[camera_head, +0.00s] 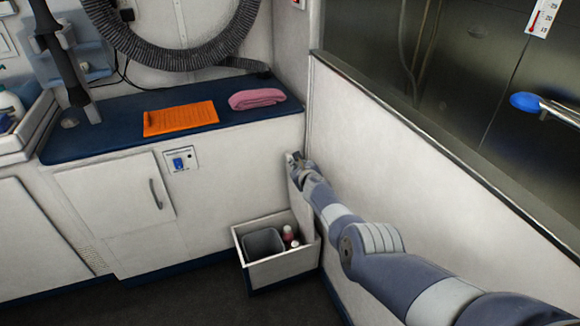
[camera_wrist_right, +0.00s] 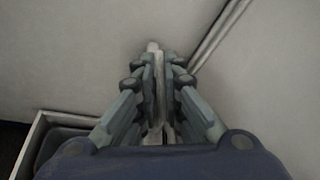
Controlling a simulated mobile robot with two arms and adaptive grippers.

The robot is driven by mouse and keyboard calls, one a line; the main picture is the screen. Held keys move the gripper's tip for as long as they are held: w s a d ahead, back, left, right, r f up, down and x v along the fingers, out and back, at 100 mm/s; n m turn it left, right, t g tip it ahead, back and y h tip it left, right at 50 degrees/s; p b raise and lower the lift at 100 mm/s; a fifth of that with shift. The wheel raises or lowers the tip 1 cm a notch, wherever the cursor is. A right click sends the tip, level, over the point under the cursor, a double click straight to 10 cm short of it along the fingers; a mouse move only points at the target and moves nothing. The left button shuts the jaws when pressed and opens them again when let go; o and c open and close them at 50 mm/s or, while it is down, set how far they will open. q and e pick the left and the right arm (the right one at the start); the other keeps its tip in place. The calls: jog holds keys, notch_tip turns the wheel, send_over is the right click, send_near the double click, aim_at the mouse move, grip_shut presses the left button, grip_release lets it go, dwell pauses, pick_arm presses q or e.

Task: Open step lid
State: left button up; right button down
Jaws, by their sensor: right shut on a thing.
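The step (camera_head: 283,270) is a white box low in the corner, its top uncovered. Its lid (camera_head: 300,208) stands up steeply along the right side of the box, near the white side wall. My right gripper (camera_head: 296,163) is at the upper edge of the lid. In the right wrist view, the fingers of my right gripper (camera_wrist_right: 158,72) are closed on both sides of the lid's thin pale edge (camera_wrist_right: 153,47). My forearm and hand hide part of the lid in the head view. My left gripper is not in view.
Inside the box are a grey bin (camera_head: 263,243) and small bottles (camera_head: 289,236). A dark blue counter (camera_head: 110,122) carries an orange sheet (camera_head: 181,118) and a folded pink towel (camera_head: 257,98). A cupboard door (camera_head: 115,201) is shut. Dark floor (camera_head: 190,300) is clear in front.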

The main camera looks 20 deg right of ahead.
jog(key=shift+s+d+f, duration=0.2)
jog(key=shift+d+f, duration=0.15)
jog(key=shift+d, duration=0.05)
jog(key=c, duration=1.7)
grip_release()
jog(key=shift+r, duration=0.1)
jog(key=shift+w, duration=0.1)
